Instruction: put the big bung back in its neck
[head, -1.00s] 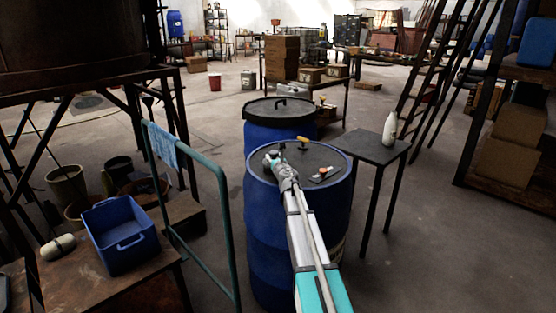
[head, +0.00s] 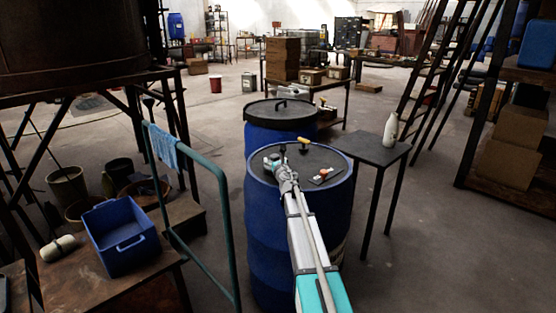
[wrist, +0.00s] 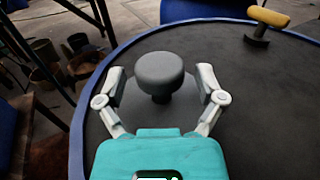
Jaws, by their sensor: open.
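A dark grey round-headed knob on a stem, seemingly the big bung (wrist: 159,70), stands upright over a wider grey disc on the black top of the blue drum (head: 262,225). My gripper (wrist: 162,84) is open, with one finger on each side of the knob and a visible gap to both. In the head view my gripper (head: 272,161) is low over the drum top and hides the bung. I cannot tell whether the bung sits in a neck. A yellow-handled piece (wrist: 268,17) stands farther back on the same top; it also shows in the head view (head: 303,142).
A small red-and-white item (head: 322,175) lies on the drum top at right. A second lidded drum (head: 275,133) stands behind. A dark side table (head: 374,148) with a white bottle (head: 390,131) is at right. A green rail (head: 222,205) and blue bin (head: 122,235) are at left.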

